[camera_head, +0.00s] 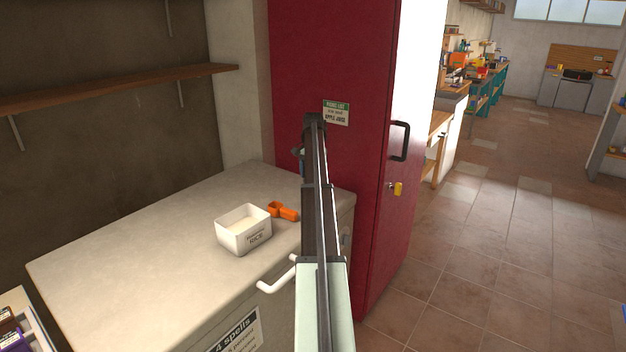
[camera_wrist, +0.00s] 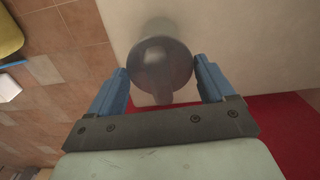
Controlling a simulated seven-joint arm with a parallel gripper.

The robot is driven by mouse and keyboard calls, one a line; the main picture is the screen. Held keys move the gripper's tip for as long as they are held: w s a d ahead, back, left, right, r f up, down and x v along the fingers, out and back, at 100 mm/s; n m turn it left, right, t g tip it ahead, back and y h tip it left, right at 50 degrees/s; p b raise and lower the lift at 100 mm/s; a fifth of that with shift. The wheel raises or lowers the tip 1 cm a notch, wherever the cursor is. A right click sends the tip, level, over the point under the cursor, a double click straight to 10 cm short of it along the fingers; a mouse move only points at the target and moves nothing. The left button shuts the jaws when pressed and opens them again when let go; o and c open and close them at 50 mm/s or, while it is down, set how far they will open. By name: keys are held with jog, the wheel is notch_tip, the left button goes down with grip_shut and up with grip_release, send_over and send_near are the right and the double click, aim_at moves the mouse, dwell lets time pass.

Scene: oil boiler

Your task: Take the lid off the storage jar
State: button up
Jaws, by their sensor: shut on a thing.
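In the wrist view, my gripper (camera_wrist: 160,72) has its blue fingers on both sides of a grey round lid (camera_wrist: 150,52), shut on it. A grey knob or handle on the lid points toward the gripper's base. I cannot tell whether the storage jar is under the lid. In the head view, my arm reaches over the counter toward the red cabinet, and only a bit of my gripper (camera_head: 301,158) shows, dark and bluish. The arm hides the lid there, and no storage jar can be made out.
The red cabinet (camera_head: 375,240) stands just beyond. A wooden shelf (camera_head: 120,88) hangs at the left.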

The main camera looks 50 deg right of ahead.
jog(key=shift+c, duration=1.3)
notch_tip(320, 180, up, 8)
jog(key=shift+f, duration=0.15)
jog(key=w+r, duration=0.1)
send_over(289, 190)
notch_tip(289, 190, down, 10)
jog(key=shift+m, duration=0.3)
jog(key=shift+w+f, duration=0.15)
jog(key=shift+f, duration=4.25)
jog(key=shift+f, duration=0.1)
